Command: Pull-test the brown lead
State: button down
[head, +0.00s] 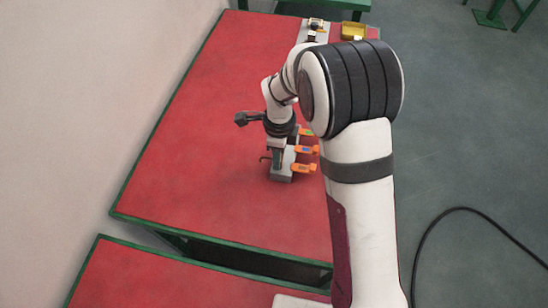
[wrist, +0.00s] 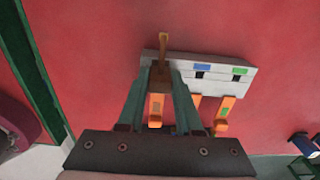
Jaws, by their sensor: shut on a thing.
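The brown lead (wrist: 163,44) stands out past my fingertips in the wrist view, at the left end of a pale grey terminal block (wrist: 217,75). My gripper (wrist: 160,76) is shut on it close against the block. How far the lead sits inside the block is hidden by the fingers. The block has blue and green marks and dark openings, and orange levers stick out from its near side; one lever (wrist: 156,106) shows between my fingers. In the head view the block (head: 281,177) stands on the red table, with my gripper (head: 277,160) over it.
The red table top (head: 190,120) is bare to the left of the block. A yellow tray (head: 354,31) and a small device (head: 316,25) are at the far end. A second red table (head: 140,280) stands nearer, across a gap. A black cable (head: 430,235) lies on the floor.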

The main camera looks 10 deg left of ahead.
jog(key=c, duration=0.5)
grip_release()
notch_tip(320, 180, up, 7)
jog(key=shift+f, duration=0.1)
jog(key=s+d+r+n, duration=0.4)
jog(key=s+d+r, duration=0.4)
jog(key=d, duration=0.1)
jog(key=s+d+r+n+y, duration=0.1)
jog(key=s+n, duration=0.3)
jog(key=s, duration=0.4)
jog(key=s+d+n, duration=0.4)
jog(key=s, duration=0.4)
jog(key=shift+s+d+r+y, duration=0.2)
jog(key=shift+r+y, duration=0.15)
jog(key=shift+y, duration=0.05)
